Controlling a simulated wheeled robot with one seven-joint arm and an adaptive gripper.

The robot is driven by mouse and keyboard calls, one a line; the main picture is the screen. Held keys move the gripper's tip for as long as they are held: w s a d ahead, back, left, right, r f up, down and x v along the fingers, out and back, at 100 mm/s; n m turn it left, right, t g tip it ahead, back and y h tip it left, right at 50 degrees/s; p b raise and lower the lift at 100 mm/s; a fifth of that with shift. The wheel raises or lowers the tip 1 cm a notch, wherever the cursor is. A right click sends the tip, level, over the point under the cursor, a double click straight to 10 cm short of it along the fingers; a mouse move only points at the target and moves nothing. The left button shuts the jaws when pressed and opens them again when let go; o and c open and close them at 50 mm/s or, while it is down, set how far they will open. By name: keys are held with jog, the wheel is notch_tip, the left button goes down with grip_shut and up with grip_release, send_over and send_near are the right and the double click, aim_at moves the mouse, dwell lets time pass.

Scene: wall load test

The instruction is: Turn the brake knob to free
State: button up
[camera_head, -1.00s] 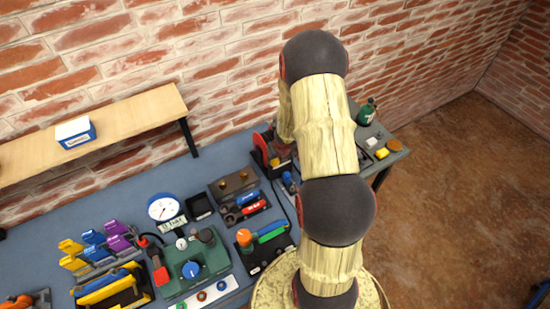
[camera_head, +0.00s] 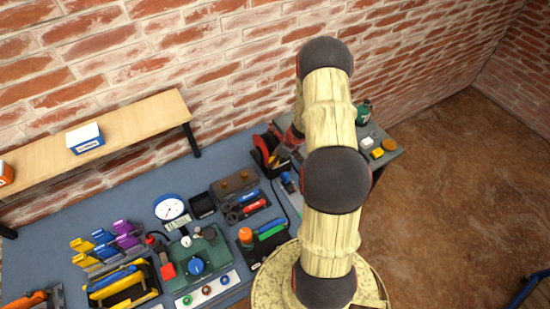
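A green box (camera_head: 209,248) on the blue bench carries a blue round knob (camera_head: 196,266), a red block-like part (camera_head: 167,271) and a small white-topped part. A white dial gauge (camera_head: 171,208) with a blue rim stands behind it. To its right, a black box carries an orange knob (camera_head: 245,235). I cannot read which knob is the brake knob or its setting. My arm rises at the right and bends down toward the bench's back right, near a red and black device (camera_head: 265,149). My gripper is hidden or too small to make out there, so its fingers cannot be judged.
A wooden shelf (camera_head: 130,122) with a blue and white box (camera_head: 85,138) overhangs the bench's back left. Yellow, blue and purple clamps (camera_head: 103,243) and a yellow-black tool holder (camera_head: 118,288) stand left. A green bottle (camera_head: 364,112) stands right.

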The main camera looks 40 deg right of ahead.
jog(key=shift+n, duration=0.4)
jog(key=o, duration=1)
jog(key=shift+o, duration=0.7)
jog(key=v, duration=1.2)
jog(key=shift+w, duration=0.15)
